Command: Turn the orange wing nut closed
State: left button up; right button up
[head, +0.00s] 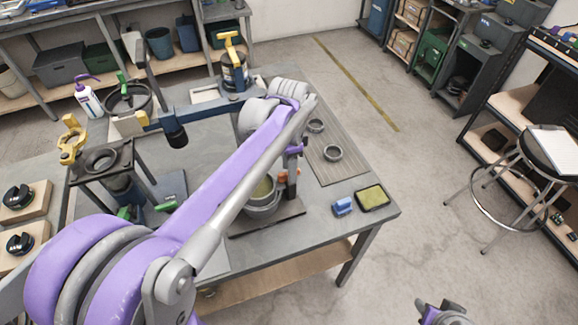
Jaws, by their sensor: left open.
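A small orange part, which looks like the orange wing nut (282,176), shows beside a grey pot (262,208) on the workbench. My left arm reaches across the bench from the lower left and covers much of the area. My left gripper (294,152) is open, close above the orange part and partly hidden behind my arm. I cannot tell whether it touches it. The wing nut's angle is too small to read. My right gripper (442,314) shows only partly at the bottom edge, away from the bench; its jaws cannot be made out.
A blue block (342,206) and a dark tray with a yellow-green inside (372,198) lie at the bench's right corner. Grey rings (332,153) lie on a ribbed mat (342,172). A stool (553,150) stands to the right. The floor between is clear.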

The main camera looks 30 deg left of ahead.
pick_arm(q)
notch_tip(320, 180, up, 11)
jog(key=shift+p, duration=0.35)
jog(key=shift+f, duration=0.15)
dwell(0.3)
jog(key=s+d+f+n+t, duration=0.1)
jog(key=s+d+f+n, duration=0.1)
jog(key=s+f, duration=0.2)
jog(key=s+d+f+n+t, duration=0.2)
jog(key=s+f+n, duration=0.1)
jog(key=s+f, duration=0.2)
jog(key=s+d+f+n+t, duration=0.2)
jog(key=s+f+n, duration=0.1)
jog(key=s+f, duration=0.2)
jog(key=shift+s+d+f, duration=0.1)
jog(key=shift+d+f, duration=0.15)
jog(key=shift+f, duration=0.25)
jog(key=shift+s+d+f+t, duration=0.1)
jog(key=shift+f+t, duration=0.1)
jog(key=shift+t, duration=0.1)
